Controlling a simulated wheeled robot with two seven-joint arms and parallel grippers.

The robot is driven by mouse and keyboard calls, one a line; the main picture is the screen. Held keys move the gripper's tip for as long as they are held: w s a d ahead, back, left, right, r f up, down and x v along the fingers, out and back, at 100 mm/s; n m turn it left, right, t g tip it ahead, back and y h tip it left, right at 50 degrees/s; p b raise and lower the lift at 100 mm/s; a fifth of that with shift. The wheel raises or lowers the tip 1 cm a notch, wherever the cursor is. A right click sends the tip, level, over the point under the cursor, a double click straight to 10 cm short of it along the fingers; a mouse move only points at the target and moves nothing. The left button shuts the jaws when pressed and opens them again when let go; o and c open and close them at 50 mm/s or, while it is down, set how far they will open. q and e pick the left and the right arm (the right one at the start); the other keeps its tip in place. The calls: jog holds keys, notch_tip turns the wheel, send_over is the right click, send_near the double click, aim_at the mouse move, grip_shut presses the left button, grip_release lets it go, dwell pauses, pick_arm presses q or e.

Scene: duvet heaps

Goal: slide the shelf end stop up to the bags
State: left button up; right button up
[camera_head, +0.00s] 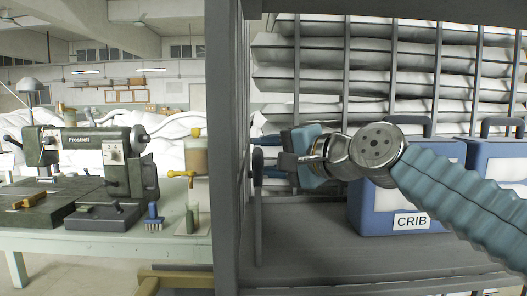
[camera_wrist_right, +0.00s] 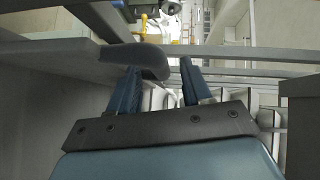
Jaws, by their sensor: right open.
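The shelf end stop (camera_head: 257,215) is a thin dark upright with a rounded top, standing at the left end of the grey shelf. Blue bags stand to its right, the nearest one (camera_head: 365,205) labelled CRIB, with a wide gap of bare shelf between. My right gripper (camera_head: 258,155) is open at the stop's upper part, fingers pointing left. In the right wrist view the stop's rounded dark end (camera_wrist_right: 150,60) reaches in by the left fingertip, partly across the space between the fingers (camera_wrist_right: 160,72). I cannot tell whether they touch. My left gripper is not in view.
A grey post (camera_head: 222,150) stands left of the stop, close to my fingers. Wire bars with pale folded duvets (camera_head: 345,85) back the shelf. Bare shelf (camera_head: 305,245) lies in front of the gripper.

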jog(key=shift+x, duration=0.8)
grip_shut()
